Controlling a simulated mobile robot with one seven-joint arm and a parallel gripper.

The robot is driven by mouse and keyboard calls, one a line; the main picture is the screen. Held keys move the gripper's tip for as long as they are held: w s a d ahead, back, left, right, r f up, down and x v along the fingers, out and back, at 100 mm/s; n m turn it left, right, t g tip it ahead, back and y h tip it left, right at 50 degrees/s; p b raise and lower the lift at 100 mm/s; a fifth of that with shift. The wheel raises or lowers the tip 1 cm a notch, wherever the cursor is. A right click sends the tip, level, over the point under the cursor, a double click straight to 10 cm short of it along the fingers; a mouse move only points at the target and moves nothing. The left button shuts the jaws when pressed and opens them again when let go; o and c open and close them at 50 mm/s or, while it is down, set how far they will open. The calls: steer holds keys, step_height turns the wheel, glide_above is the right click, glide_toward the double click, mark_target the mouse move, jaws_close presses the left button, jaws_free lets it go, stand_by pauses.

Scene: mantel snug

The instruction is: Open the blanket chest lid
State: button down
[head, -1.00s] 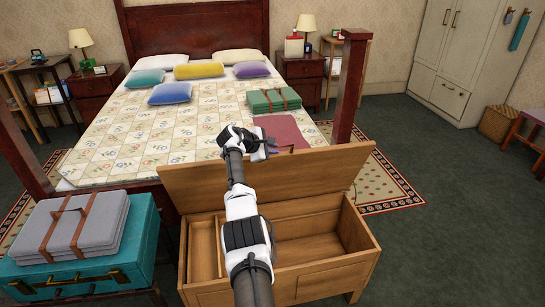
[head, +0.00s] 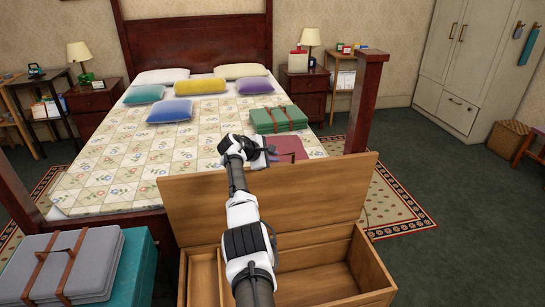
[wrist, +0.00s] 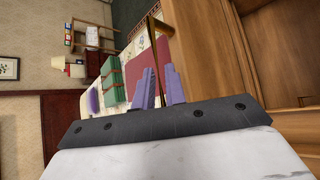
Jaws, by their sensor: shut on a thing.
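The wooden blanket chest (head: 375,275) stands at the foot of the bed. Its lid (head: 310,205) is raised, with the inner face towards me and the compartments below open to view. My gripper (wrist: 161,75) is at the lid's upper edge, and my arm crosses in front of the lid in the head view. In the wrist view the purple fingers are shut on the brass lid handle (wrist: 153,35). The lid (wrist: 200,45) shows just right of the fingers there. The fingertips are mostly hidden by my wrist in the head view.
The bed (head: 130,155) is right behind the lid, with a green folded blanket (head: 278,119) and a dark red item (head: 290,147) near its foot. A bedpost (head: 362,105) rises by the lid's right end.

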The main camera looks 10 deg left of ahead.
steer(key=c, duration=1.5)
jaws_free()
steer(key=shift+o, duration=0.2)
steer(key=shift+r, duration=0.1)
steer(key=b+v, duration=0.2)
steer(key=v, duration=1.1)
steer(key=shift+s+a+r, duration=0.15)
steer(key=shift+s+r, duration=0.1)
